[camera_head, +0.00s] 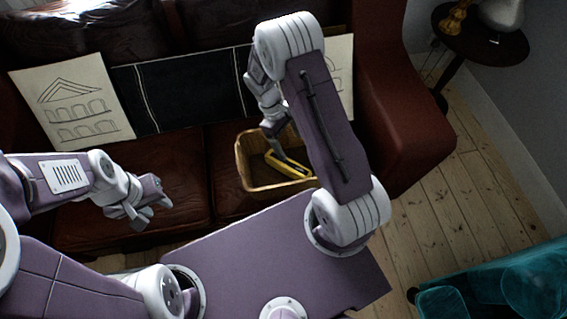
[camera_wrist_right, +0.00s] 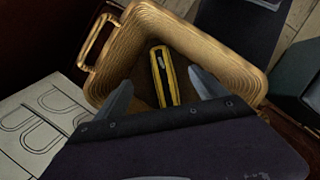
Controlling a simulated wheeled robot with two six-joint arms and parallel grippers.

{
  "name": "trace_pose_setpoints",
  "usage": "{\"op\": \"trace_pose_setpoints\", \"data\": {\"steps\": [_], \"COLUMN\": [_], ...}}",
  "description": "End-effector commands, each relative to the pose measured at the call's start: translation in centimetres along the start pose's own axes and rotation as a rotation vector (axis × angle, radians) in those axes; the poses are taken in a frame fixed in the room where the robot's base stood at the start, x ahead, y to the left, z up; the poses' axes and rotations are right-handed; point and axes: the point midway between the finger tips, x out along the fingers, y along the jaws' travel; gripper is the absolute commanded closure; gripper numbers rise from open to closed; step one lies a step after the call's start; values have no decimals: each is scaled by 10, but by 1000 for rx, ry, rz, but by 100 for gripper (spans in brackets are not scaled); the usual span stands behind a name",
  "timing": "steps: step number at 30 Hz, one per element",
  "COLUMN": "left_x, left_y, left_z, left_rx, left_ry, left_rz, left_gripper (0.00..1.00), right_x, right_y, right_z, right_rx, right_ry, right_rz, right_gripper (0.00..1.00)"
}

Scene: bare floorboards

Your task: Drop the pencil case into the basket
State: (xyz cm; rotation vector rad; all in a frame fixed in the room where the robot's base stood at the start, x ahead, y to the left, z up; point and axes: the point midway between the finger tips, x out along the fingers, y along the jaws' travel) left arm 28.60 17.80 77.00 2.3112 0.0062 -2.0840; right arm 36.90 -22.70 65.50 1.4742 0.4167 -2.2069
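The pencil case (camera_head: 288,166), yellow and black, lies inside the tan basket (camera_head: 244,170), which stands on the brown sofa seat. In the right wrist view, the pencil case (camera_wrist_right: 164,76) shows between the two spread fingers of my right gripper (camera_wrist_right: 162,92), with gaps on both sides. The basket's rim and ribbed wall (camera_wrist_right: 222,60) surround it. In the head view, my right gripper (camera_head: 279,150) points down into the basket, its fingers partly hidden. My left gripper (camera_head: 152,211) hangs empty to the left of the basket, its fingers apart.
The dark red sofa (camera_head: 400,120) has a drawing of arches (camera_head: 70,105) and a dark panel (camera_head: 180,95) leaning on its back. A small round dark table (camera_head: 480,45) stands at the right. A translucent teal object (camera_head: 500,285) is at the lower right. Floorboards (camera_head: 470,200) between are bare.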

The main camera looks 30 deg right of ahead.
Motion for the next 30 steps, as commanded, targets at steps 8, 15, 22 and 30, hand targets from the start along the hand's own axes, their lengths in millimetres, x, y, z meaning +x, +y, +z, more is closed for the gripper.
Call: {"op": "trace_pose_setpoints", "data": {"steps": [8,15,22,30], "left_x": [-6,-21,-24,-24], "left_y": [0,0,0,0], "left_z": [-1,-2,-2,-2], "left_rx": [0,0,0,0], "left_ry": [0,0,0,0], "left_rz": [0,0,0,0], "left_gripper": [64,64,64,64], "right_x": [-17,-71,-91,-91], "right_y": [0,0,0,0], "right_z": [0,0,0,0], "right_rx": [1,0,0,0], "right_ry": [3,4,0,0], "right_rz": [2,2,0,0], "right_gripper": [19,19,19,19]}}
